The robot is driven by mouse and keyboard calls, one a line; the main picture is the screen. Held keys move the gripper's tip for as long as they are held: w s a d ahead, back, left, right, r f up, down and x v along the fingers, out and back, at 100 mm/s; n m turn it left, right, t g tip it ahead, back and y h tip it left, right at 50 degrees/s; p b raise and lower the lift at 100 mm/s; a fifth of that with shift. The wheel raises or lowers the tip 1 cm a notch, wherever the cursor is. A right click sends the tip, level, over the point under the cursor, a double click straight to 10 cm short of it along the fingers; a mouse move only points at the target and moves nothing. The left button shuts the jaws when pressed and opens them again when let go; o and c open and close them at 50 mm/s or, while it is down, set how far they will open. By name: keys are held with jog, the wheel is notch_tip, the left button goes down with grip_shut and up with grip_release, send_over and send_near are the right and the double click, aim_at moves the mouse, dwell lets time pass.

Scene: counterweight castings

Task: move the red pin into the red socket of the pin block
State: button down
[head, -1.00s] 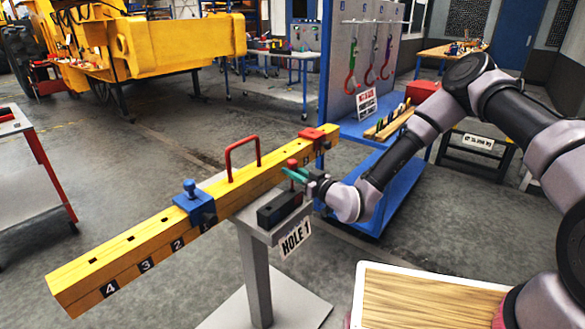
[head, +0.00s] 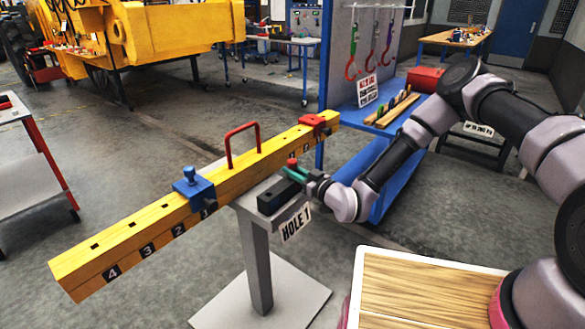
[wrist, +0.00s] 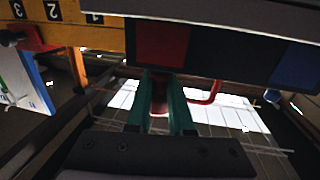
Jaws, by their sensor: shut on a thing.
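My gripper (head: 296,173) has green fingers and is shut on the red pin (head: 292,162), whose red top shows above the fingers. The pin is upright at the far end of the dark pin block (head: 279,197), on the grey stand. In the wrist view the pin (wrist: 159,97) is between the fingers, in line with the red patch (wrist: 162,43) on the block's face. A blue patch (wrist: 297,64) is further right on that face. The socket opening and the pin's lower end are hidden, so I cannot tell whether the pin is in the socket.
A long yellow beam (head: 130,235) runs close behind the block. It carries a red handle (head: 243,147), a blue clamp (head: 194,191) and a red clamp (head: 313,121). A "HOLE 1" sign (head: 295,223) hangs in front. A wood-topped surface (head: 420,290) is at lower right.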

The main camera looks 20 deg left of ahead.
jog(key=shift+f, duration=0.15)
jog(key=c, duration=0.7)
grip_release()
jog(key=shift+d, duration=0.15)
jog(key=v, duration=1)
jog(key=shift+s+d, duration=0.15)
jog(key=shift+s, duration=0.1)
